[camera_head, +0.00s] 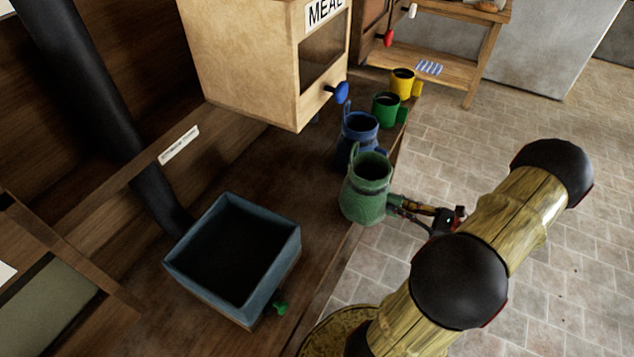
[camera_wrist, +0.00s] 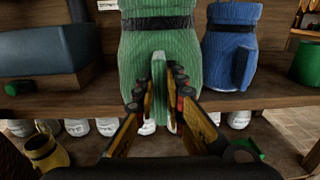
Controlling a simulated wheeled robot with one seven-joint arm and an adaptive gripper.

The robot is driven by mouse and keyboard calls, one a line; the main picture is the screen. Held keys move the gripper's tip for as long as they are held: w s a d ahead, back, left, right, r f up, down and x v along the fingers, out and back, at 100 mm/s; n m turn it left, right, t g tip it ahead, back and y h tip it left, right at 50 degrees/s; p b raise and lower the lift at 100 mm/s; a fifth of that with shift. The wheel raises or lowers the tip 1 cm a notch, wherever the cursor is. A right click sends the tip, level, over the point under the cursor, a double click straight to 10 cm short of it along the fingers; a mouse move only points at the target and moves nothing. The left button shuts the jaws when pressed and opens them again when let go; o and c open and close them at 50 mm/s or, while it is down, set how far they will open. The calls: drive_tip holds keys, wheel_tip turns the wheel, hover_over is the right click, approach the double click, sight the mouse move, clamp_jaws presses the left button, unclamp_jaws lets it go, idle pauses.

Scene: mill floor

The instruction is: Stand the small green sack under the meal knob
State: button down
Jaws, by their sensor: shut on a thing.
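A green ribbed jug (camera_head: 366,195) with a dark band and a handle is at the bench's front edge. I cannot tell whether it rests there or hangs just above. In the wrist view the green jug (camera_wrist: 130,60) has its handle toward me, and my gripper (camera_wrist: 160,92) is shut on that handle. The head view shows my gripper (camera_head: 396,204) right of the jug. The pale wooden box marked MEAL (camera_head: 248,62) stands farther back with a blue meal knob (camera_head: 341,93) low on its front.
A blue jug (camera_head: 359,140) stands close behind the green one, then a green mug (camera_head: 388,110) and a yellow mug (camera_head: 403,84) along the edge. A blue-grey open bin (camera_head: 190,273) with a green knob (camera_head: 281,308) is at left. White sacks (camera_wrist: 107,126) sit below.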

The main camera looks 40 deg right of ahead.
sight(351, 187)
drive_tip(key=shift+w+a+r+y, duration=0.15)
drive_tip(key=shift+a+y, duration=0.15)
drive_tip(key=b+x, duration=0.3)
drive_tip(key=x, duration=1.1)
drive_tip(key=w, duration=0.1)
drive_tip(key=w+a+f+b, duration=0.1)
drive_tip(key=w+b, duration=0.1)
drive_tip(key=shift+w+a+f, duration=0.2)
drive_tip(key=shift+a+f, duration=0.05)
drive_tip(key=shift+f, duration=0.15)
drive_tip(key=shift+s+d, duration=0.1)
drive_tip(key=shift+d, duration=0.05)
drive_tip(key=shift+f, duration=0.2)
drive_tip(key=c, duration=1.8)
unclamp_jaws()
drive_tip(key=shift+c, duration=0.2)
